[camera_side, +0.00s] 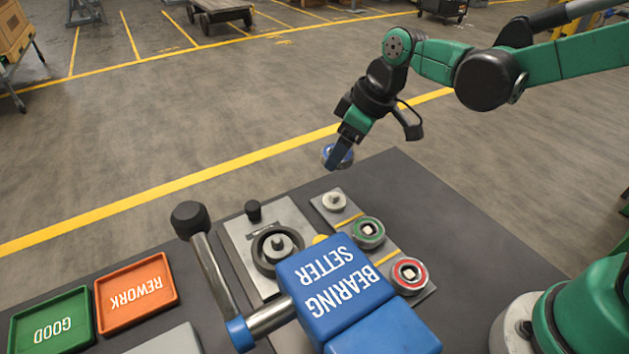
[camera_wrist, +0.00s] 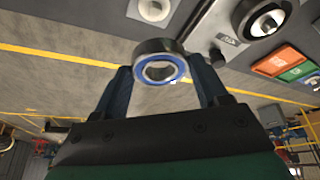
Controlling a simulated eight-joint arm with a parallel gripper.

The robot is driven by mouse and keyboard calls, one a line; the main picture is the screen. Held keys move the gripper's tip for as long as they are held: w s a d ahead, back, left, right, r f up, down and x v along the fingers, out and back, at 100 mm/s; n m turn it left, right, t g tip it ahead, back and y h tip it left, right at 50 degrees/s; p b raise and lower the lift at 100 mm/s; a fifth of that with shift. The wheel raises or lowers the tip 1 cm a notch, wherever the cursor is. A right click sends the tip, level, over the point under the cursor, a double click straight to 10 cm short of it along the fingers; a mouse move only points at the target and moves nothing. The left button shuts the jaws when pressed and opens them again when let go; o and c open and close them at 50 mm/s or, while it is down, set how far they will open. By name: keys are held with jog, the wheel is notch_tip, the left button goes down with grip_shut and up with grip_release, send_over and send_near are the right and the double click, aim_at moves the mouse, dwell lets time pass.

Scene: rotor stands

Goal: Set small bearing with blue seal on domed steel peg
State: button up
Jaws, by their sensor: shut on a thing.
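The small bearing with a blue seal (camera_wrist: 161,50) is held between the two fingers of my gripper (camera_wrist: 160,72), its blue-sealed face turned toward the wrist camera. In the side view my gripper (camera_side: 342,153) holds the bearing (camera_side: 328,155) in the air, beyond the far edge of the dark bench. A rounded steel peg (camera_side: 281,243) stands in a dark ring on a grey plate, left of my gripper and lower in the picture. The peg also shows in the wrist view (camera_wrist: 267,21), at upper right. The bearing is clear of it.
A rack strip holds a bare pale peg (camera_side: 334,201), a green-sealed bearing (camera_side: 368,232) and a red-sealed bearing (camera_side: 409,274). The blue bearing setter (camera_side: 333,285) and its black-knobbed lever (camera_side: 208,265) stand close to the steel peg. The orange rework tray (camera_side: 136,291) and green good tray (camera_side: 52,322) lie left.

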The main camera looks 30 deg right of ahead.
notch_tip(320, 180, up, 10)
jog(key=n+g+y, duration=0.2)
jog(key=n, duration=0.4)
send_over(277, 240)
notch_tip(277, 240, down, 6)
jog(key=shift+s+d+f, duration=0.1)
jog(key=shift+d+f, duration=0.1)
jog(key=shift+f, duration=1.7)
jog(key=shift+s+d+f, duration=0.1)
jog(key=shift+d+f, duration=0.05)
jog(key=shift+f, duration=1.7)
jog(key=shift+f, duration=0.85)
jog(key=o, duration=1.4)
notch_tip(277, 240, up, 8)
